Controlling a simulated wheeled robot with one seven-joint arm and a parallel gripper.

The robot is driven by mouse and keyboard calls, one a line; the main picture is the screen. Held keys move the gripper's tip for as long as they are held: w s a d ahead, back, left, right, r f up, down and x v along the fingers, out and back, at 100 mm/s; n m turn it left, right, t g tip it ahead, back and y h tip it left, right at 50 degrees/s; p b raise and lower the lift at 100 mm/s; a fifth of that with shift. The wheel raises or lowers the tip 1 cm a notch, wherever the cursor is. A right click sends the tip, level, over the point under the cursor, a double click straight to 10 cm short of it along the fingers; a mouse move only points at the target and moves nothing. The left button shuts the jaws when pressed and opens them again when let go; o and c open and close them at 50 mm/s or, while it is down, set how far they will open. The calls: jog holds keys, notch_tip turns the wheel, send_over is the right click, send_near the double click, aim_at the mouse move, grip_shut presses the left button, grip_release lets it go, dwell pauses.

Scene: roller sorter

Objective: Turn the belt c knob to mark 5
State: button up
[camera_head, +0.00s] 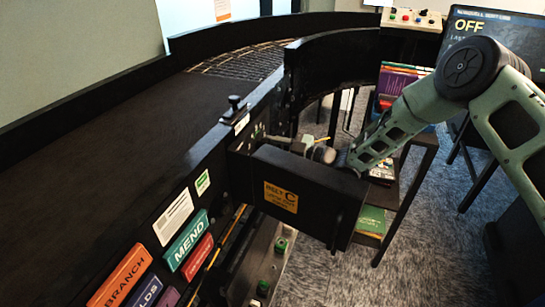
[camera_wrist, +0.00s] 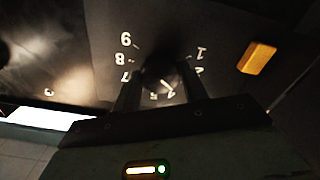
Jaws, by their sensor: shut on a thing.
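The belt C knob (camera_wrist: 160,68) is a dark, dim shape in the wrist view, on a dark dial plate with pale numerals around it. The numerals appear upside down: 9, 8 and 7 on the left, 1 and 2 on the right. Those at the bottom are partly covered by my gripper, and I cannot tell which mark the knob points to. My gripper (camera_wrist: 160,88) has a finger on each side of the knob and is shut on it. In the head view my gripper (camera_head: 322,153) reaches behind a black panel (camera_head: 310,207) with an orange label reading C.
The black panel stands out from the conveyor side and hides the dial in the head view. The curved conveyor (camera_head: 150,125) is on the left. A shelf with books (camera_head: 405,82) stands behind my arm. Open carpet (camera_head: 420,240) lies at right.

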jog(key=m+b, duration=0.3)
jog(key=m, duration=0.7)
jog(key=shift+f, duration=0.1)
jog(key=shift+m, duration=0.4)
jog(key=o, duration=1)
jog(key=shift+s, duration=0.1)
jog(key=b+v, duration=0.3)
jog(key=v, duration=1.4)
jog(key=shift+d+b, duration=0.2)
jog(key=shift+b, duration=0.2)
